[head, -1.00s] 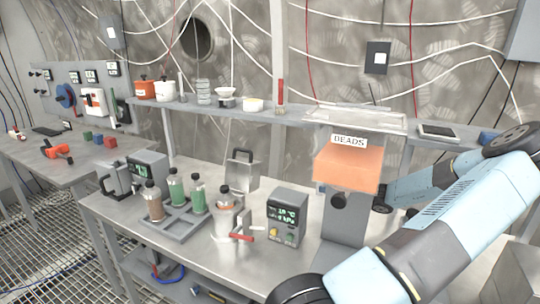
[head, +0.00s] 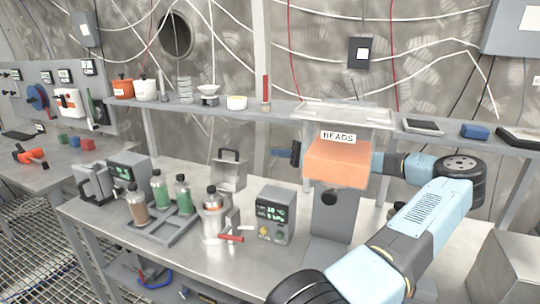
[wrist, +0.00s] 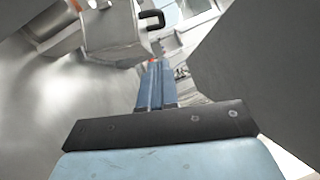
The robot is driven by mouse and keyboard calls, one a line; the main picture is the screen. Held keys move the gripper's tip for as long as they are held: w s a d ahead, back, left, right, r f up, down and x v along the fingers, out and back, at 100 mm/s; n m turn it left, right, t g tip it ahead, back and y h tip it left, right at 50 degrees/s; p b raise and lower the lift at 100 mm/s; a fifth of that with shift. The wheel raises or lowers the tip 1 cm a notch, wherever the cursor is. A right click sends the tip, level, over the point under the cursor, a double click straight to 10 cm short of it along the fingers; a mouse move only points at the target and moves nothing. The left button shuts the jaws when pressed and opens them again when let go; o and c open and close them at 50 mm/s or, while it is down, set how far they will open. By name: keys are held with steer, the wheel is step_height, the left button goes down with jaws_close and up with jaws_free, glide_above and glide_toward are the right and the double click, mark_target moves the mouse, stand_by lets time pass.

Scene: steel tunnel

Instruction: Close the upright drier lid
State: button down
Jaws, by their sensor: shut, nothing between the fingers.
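The drier lid (head: 229,174) is a grey metal panel with a dark handle, standing upright at the back of the bench, left of the hopper. It also shows at the top of the wrist view (wrist: 108,28), its dark handle at its right side. My gripper (head: 275,152) shows left of the BEADS hopper, pointing left, to the right of the lid and apart from it. Its wrist is partly hidden behind the hopper. In the wrist view my gripper (wrist: 155,66) is shut and empty, its fingers reaching toward the lid area.
The orange BEADS hopper (head: 337,166) stands in front of my forearm. A readout box (head: 275,215), a metal canister with a red handle (head: 213,214) and a bottle tray (head: 170,237) stand on the bench. A shelf (head: 220,110) with small vessels runs behind.

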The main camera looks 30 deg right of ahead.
steer(key=w+a+r, duration=0.1)
steer(key=a+r, duration=0.1)
steer(key=a, duration=0.9)
steer(key=shift+w, duration=0.3)
steer(key=shift+a+r, duration=0.1)
